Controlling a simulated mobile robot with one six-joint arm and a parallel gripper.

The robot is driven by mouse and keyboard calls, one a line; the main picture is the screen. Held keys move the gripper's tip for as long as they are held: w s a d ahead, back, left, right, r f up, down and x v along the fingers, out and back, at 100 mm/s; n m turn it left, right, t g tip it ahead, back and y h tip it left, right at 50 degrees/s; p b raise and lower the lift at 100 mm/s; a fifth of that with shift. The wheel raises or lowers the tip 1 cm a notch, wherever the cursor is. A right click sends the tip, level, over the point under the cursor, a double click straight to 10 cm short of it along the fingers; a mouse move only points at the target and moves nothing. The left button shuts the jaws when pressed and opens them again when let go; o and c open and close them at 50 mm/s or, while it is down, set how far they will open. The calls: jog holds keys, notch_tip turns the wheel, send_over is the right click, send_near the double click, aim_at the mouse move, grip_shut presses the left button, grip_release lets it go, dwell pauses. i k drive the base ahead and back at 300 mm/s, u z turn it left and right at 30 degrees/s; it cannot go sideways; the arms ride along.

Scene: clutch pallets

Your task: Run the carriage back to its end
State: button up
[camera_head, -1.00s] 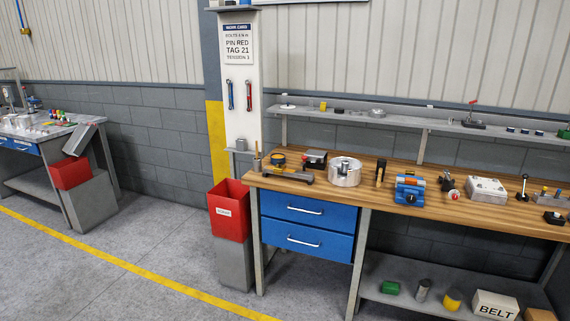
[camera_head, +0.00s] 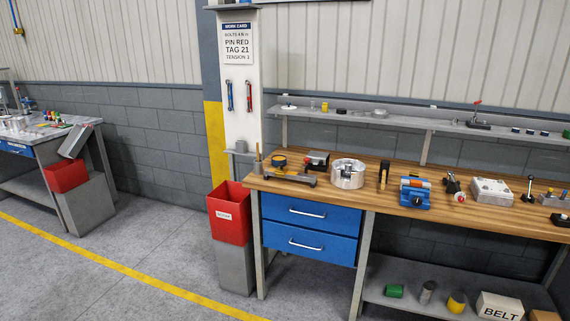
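I cannot tell for certain which thing is the carriage. A grey block-like device (camera_head: 553,200) at the right end of the wooden workbench (camera_head: 460,212) is partly cut off by the picture's edge. A blue fixture (camera_head: 415,193) with an orange top stands near the middle of the bench. A small lever with a black knob (camera_head: 529,188) stands between a pale metal block (camera_head: 491,192) and the grey device. My gripper is not in view.
A round metal part (camera_head: 347,174) sits on the bench's left half. Blue drawers (camera_head: 308,229) hang below, beside a red bin (camera_head: 229,212). A lower shelf (camera_head: 420,306) holds a box marked BELT (camera_head: 499,307). Open floor (camera_head: 120,270) lies left of the bench.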

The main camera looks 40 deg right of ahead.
aim_at(280, 171)
jog(key=i, duration=0.9)
jog(key=u, duration=0.05)
